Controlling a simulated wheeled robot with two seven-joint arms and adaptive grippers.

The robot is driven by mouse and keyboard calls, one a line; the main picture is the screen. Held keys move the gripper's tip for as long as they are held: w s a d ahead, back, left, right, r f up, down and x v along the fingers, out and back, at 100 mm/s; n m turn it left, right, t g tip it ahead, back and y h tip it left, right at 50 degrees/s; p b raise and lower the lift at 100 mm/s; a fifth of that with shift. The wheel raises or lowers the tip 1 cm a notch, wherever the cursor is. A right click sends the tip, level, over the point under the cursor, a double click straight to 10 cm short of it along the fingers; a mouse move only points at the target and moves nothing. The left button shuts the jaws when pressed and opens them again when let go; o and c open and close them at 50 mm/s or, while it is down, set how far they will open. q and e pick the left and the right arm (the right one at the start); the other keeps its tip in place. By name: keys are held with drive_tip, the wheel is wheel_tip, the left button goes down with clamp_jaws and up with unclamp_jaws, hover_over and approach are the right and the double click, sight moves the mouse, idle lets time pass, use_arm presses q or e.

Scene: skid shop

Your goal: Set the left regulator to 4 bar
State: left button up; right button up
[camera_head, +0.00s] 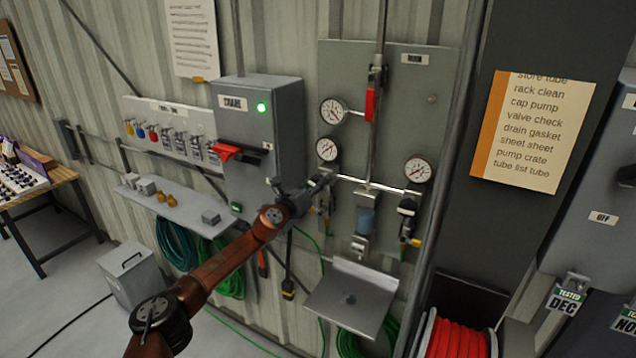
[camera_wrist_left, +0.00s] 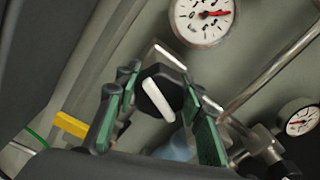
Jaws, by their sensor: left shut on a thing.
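The left regulator's knob (camera_wrist_left: 176,92) is black with a white bar across its face, in the middle of the left wrist view. My left gripper (camera_wrist_left: 160,104) has its green-padded fingers on either side of the knob and is shut on it. In the head view my left gripper (camera_head: 324,184) is at the left regulator and hides most of it. The left regulator's gauge (camera_head: 328,149) is just above; in the left wrist view its dial (camera_wrist_left: 203,15) is cut by the top edge, with a red needle. The exact reading is too small to tell. My right gripper is not in view.
The right regulator (camera_head: 407,208) with its gauge (camera_head: 417,169) is across the panel (camera_head: 440,85). A third gauge (camera_head: 334,111) and a red-handled valve (camera_head: 371,103) are above. A grey control box (camera_head: 240,165) stands close on the left. A small shelf (camera_head: 352,293) juts out below.

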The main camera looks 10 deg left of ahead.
use_arm(q)
drive_tip(key=shift+f, duration=0.2)
drive_tip(key=o, duration=1.2)
drive_tip(key=shift+r, duration=0.1)
drive_tip(key=shift+s+r, duration=0.1)
drive_tip(key=shift+s+a+r, duration=0.1)
drive_tip(key=shift+s+a, duration=0.05)
drive_tip(key=shift+s, duration=0.1)
drive_tip(key=v, duration=1.1)
drive_tip(key=shift+s+f, duration=0.15)
drive_tip(key=shift+f, duration=0.1)
